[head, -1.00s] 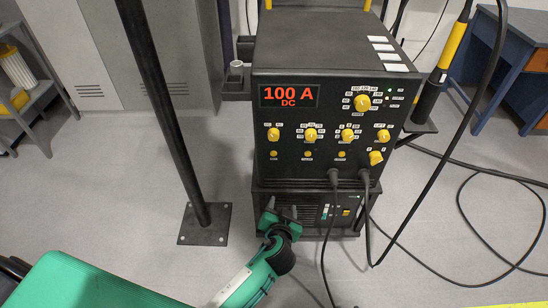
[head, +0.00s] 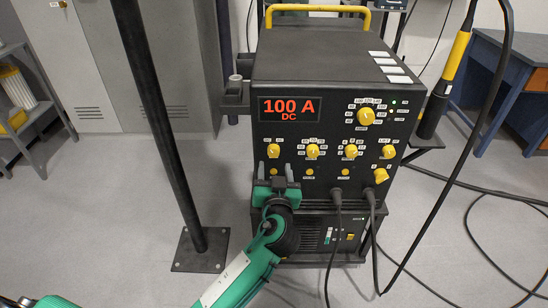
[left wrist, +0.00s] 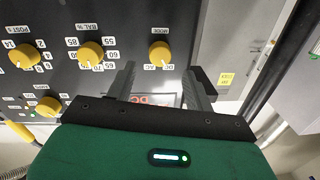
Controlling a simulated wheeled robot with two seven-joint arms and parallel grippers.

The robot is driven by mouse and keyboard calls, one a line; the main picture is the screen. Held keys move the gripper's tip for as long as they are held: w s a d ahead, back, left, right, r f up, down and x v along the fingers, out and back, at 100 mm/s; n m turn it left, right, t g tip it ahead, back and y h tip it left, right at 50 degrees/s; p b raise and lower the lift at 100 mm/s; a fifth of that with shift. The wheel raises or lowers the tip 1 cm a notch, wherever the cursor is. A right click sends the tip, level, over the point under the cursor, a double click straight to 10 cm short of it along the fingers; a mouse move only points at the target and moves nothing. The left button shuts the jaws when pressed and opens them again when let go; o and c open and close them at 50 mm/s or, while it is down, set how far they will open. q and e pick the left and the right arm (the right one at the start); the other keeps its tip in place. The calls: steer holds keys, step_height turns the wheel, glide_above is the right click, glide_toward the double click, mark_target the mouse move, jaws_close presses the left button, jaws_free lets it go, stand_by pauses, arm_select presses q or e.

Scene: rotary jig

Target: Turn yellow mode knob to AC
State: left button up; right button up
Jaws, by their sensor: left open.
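The yellow mode knob (head: 273,150) is the leftmost in the row of knobs on the black machine's front panel, just below the display (head: 290,108), which reads "100 A DC". In the left wrist view the panel appears upside down, and the mode knob (left wrist: 160,52) has DC and AC labels beside it. My left gripper (head: 275,175) is open and empty, below the mode knob in the head view. In the left wrist view its fingers (left wrist: 160,85) point toward the panel, and the knob lies beyond the tips, apart from them. My right gripper is not in view.
Other yellow knobs (head: 351,151) sit to the right on the panel. Two black cables (head: 337,215) hang from the lower panel. A black post (head: 160,125) stands left of the machine. A torch with a yellow band (head: 456,50) stands at right.

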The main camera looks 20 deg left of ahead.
mark_target(274, 154)
arm_select(q)
steer(key=shift+x, duration=2.8)
steer(key=shift+c, duration=0.4)
steer(key=c, duration=0.9)
